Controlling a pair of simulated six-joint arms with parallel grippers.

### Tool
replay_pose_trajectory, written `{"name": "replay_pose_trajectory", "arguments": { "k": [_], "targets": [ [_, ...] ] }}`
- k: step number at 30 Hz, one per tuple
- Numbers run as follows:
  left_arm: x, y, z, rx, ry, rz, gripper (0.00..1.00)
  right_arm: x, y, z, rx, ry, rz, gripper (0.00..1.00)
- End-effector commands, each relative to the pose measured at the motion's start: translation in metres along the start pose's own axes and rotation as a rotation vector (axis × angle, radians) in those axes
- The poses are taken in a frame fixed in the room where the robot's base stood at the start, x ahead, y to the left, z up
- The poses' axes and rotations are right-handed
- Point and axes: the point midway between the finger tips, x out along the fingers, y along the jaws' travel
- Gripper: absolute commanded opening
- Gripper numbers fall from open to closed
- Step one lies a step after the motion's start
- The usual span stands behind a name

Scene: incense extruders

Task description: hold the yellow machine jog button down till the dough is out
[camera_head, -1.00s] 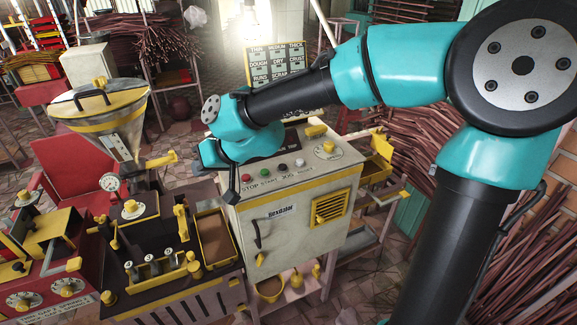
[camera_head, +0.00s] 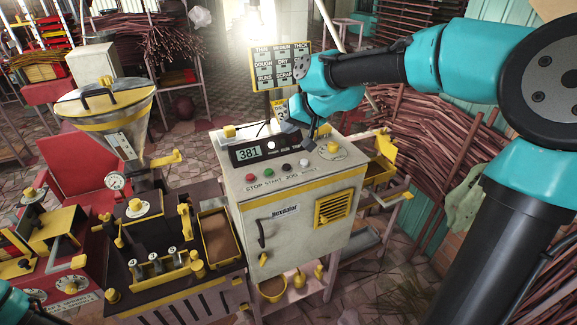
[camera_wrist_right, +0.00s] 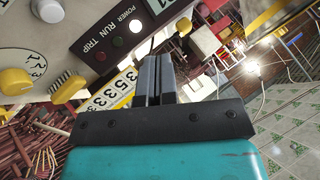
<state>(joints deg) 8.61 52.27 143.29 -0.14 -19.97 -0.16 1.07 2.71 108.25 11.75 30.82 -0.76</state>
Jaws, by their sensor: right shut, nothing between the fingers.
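The grey control cabinet (camera_head: 290,215) with yellow trim stands in the middle. Its sloped panel carries a row labelled STOP, START, JOG and RESET: a red, a green, a black and a white button. The black jog button (camera_head: 286,168) is uncovered. My right gripper (camera_head: 311,138) is above the back right of the panel, off the button row. The wrist view shows its fingers (camera_wrist_right: 155,75) together and empty. The yellow-trimmed machine (camera_head: 150,240) with a hopper (camera_head: 108,105) stands left of the cabinet. No dough can be made out leaving it. My left gripper is out of view.
In the wrist view the power lamp (camera_wrist_right: 134,26) is pale, the run and trip lamps dark. A yellow-rimmed tray (camera_head: 203,243) with brown contents lies beside the cabinet. Stick bundles (camera_head: 450,140) fill the right.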

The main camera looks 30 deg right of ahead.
Motion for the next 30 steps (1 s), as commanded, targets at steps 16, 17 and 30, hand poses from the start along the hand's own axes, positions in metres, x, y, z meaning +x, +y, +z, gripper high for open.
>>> {"name": "replay_pose_trajectory", "arguments": {
  "k": [16,17,30],
  "targets": [
    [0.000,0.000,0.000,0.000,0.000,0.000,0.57,0.019,0.014,0.014,0.001,-0.002,0.001,0.00],
    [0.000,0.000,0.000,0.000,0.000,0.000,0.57,0.021,0.015,0.016,0.002,-0.003,0.001,0.00],
    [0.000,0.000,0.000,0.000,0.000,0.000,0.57,0.055,0.040,0.040,0.001,-0.002,0.000,0.00]
  ]
}}
